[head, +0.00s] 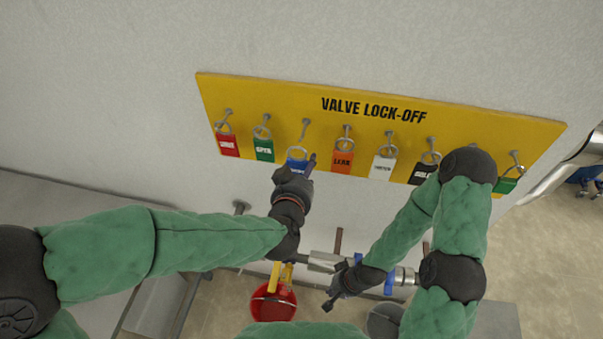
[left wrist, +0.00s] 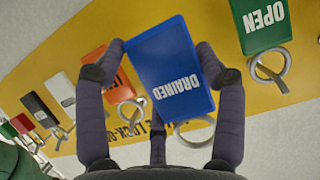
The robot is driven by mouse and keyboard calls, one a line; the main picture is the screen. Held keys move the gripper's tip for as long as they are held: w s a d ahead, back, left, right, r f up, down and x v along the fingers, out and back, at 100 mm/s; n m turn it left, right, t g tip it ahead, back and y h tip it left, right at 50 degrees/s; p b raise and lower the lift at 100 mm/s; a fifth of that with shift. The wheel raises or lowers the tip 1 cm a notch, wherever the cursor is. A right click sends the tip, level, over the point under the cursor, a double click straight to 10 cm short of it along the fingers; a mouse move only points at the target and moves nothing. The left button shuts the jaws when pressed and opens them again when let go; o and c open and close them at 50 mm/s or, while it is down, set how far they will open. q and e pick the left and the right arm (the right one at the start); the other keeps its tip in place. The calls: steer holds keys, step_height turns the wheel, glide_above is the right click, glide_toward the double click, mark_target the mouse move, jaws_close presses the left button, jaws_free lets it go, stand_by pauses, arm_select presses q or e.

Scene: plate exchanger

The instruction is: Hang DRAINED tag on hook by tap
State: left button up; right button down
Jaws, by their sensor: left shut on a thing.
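The blue DRAINED tag (left wrist: 172,70) is between the fingers of my left gripper (left wrist: 165,85), which is shut on it. In the head view the tag (head: 297,166) is mostly behind my left gripper (head: 301,168), in front of the yellow board. Its ring shows below a bare board hook (head: 305,127) and looks apart from it. A grey hook or peg (head: 241,207) stands on the wall below the board. A yellow-handled fitting (head: 275,274), perhaps the tap, is above a red bucket. My right gripper (head: 339,291) is beside the pipe; its fingers are too small to judge.
The yellow VALVE LOCK-OFF board (head: 470,122) carries several other tags, including OPEN (head: 264,149) and an orange one (head: 342,161), beside the DRAINED tag. A metal pipe with blue handles (head: 388,284) runs below. The red bucket (head: 273,304) stands under the fitting.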

arm_select(q)
steer(key=shift+w+d, duration=0.2)
steer(key=shift+w, duration=0.8)
steer(key=shift+w+d, duration=0.2)
steer(key=shift+w, duration=0.8)
steer(key=shift+w+d, duration=0.2)
steer(key=shift+w, duration=0.8)
steer(key=shift+s, duration=0.1)
steer(key=s+a+p, duration=0.1)
steer(key=s+p, duration=0.1)
steer(key=s, duration=0.6)
steer(key=shift+a+r+p, duration=0.25)
steer(key=shift+a+p, duration=0.05)
stand_by(0.6)
stand_by(0.4)
